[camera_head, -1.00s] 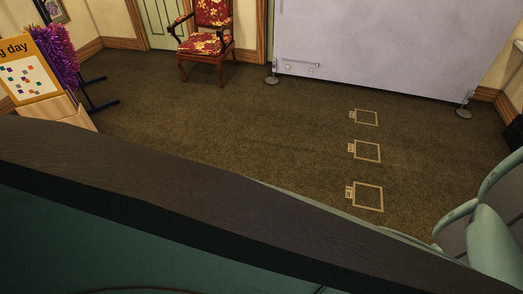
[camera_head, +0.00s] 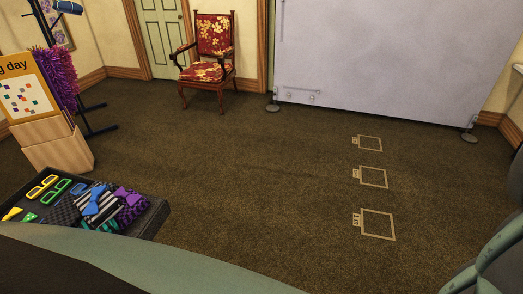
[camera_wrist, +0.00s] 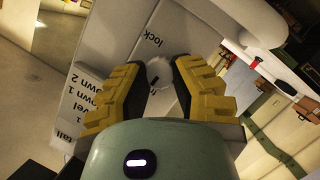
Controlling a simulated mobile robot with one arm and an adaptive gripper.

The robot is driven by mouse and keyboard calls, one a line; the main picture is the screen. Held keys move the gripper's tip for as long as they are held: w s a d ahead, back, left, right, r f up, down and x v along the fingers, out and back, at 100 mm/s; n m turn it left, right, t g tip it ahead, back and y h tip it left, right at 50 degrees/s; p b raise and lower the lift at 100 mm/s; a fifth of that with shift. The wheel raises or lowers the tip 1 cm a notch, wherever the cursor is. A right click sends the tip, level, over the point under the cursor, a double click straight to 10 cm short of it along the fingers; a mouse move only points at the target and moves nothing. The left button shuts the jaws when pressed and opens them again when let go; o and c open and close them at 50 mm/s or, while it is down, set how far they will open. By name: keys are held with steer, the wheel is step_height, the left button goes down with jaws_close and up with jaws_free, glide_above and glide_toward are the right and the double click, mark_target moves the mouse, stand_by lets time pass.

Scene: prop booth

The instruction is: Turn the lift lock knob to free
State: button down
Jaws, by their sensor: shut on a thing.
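In the wrist view, a white panel (camera_wrist: 118,48) fills the upper middle and bears the printed word "lock", which appears turned over. A small pale knob (camera_wrist: 157,72) sits between the yellow fingers of my gripper (camera_wrist: 161,71). My gripper is shut on it, and the fingers and palm hide most of its shape. The head view shows neither the knob nor my gripper.
A label strip (camera_wrist: 88,105) reads "level 1", "down 1", "down 2". A white tube (camera_wrist: 250,25) passes at upper right. In the head view, a dark tray (camera_head: 150,222) holds glasses and bow ties, beside a wooden sign stand (camera_head: 58,150).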

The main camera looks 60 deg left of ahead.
steer(key=shift+n+b, duration=0.35)
steer(key=shift+n, duration=0.15)
steer(key=c, duration=0.7)
jaws_free()
steer(key=shift+d, duration=0.1)
steer(key=shift+r, duration=0.1)
steer(key=m+t+y+p, duration=0.1)
steer(key=m+p, duration=0.2)
steer(key=p, duration=0.5)
steer(key=m+t+y+p, duration=0.1)
steer(key=m+p, duration=0.3)
steer(key=p, duration=0.4)
steer(key=m+t+y+p, duration=0.2)
steer(key=m+p, duration=0.1)
steer(key=p, duration=0.6)
steer(key=shift+s+d+r, duration=0.1)
steer(key=shift+r, duration=0.1)
steer(key=shift+d+f+m+t+y+p, duration=0.15)
steer(key=shift+m+t+y+p, duration=0.35)
steer(key=shift+m+p, duration=0.85)
